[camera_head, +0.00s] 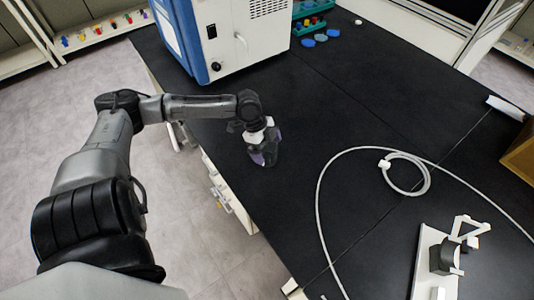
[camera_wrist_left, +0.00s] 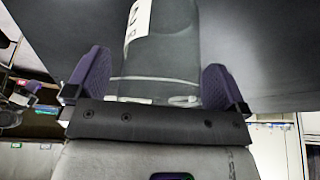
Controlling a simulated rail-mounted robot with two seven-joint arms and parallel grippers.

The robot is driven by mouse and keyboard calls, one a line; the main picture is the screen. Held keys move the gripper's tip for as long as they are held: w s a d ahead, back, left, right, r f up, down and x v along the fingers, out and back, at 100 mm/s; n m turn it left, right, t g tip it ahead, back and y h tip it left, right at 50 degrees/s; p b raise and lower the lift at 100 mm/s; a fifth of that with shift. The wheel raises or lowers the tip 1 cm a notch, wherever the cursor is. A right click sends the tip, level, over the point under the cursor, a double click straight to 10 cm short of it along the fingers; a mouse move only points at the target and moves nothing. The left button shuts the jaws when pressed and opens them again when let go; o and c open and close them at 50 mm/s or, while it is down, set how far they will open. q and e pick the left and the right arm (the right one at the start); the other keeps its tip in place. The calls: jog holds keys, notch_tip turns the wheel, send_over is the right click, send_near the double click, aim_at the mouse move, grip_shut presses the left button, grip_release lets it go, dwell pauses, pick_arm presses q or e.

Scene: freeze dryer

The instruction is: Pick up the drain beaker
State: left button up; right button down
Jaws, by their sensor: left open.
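The drain beaker (camera_wrist_left: 165,60) is a clear grey vessel with a white label, seen large in the left wrist view. It stands between the two purple fingers of my left gripper (camera_wrist_left: 158,85). The fingers are open, one on each side of the beaker, and a gap shows at least on the right side. In the head view my left gripper (camera_head: 263,156) is low over the black bench near its left edge, and it largely hides the beaker there. My right gripper is not in view.
A blue and white freeze dryer (camera_head: 235,35) stands behind the gripper on the black bench (camera_head: 350,100). A coiled pale hose (camera_head: 408,173) lies to the right, with a white stand (camera_head: 437,262) at the front right. Blue caps (camera_head: 320,38) lie near a green rack (camera_head: 312,8).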

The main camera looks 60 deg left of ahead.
pick_arm(q)
jog(key=shift+c, duration=0.4)
jog(key=c, duration=0.9)
jog(key=shift+r, duration=0.15)
